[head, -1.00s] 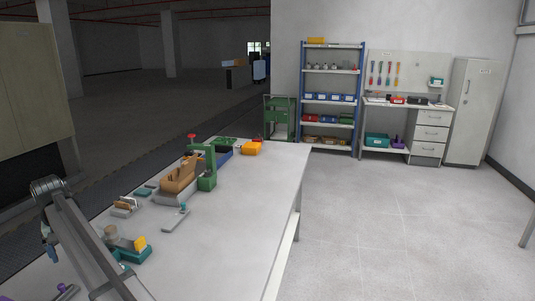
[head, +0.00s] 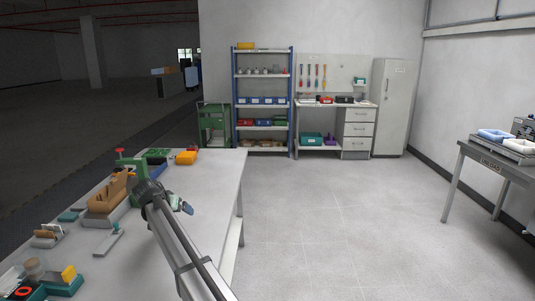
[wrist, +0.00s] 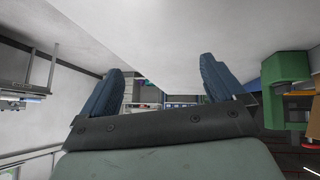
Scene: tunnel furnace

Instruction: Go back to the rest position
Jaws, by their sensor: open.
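My gripper (head: 182,205) is over the right part of the white worktable (head: 218,180) in the head view, just right of a green stand (head: 142,170) with a red knob. Its jaws are small there, with blue fingers partly hidden behind the wrist. In the wrist view, the two blue fingers (wrist: 161,63) are spread apart with nothing between them. The green stand also shows at the right of that view (wrist: 285,70), beside the right finger and apart from it.
A wooden block (head: 108,192), an orange bin (head: 187,157) and a teal box with a yellow part (head: 60,283) are on the worktable. A blue shelf rack (head: 262,100) stands at the back. An unload table (head: 492,165) is at right. The floor between is clear.

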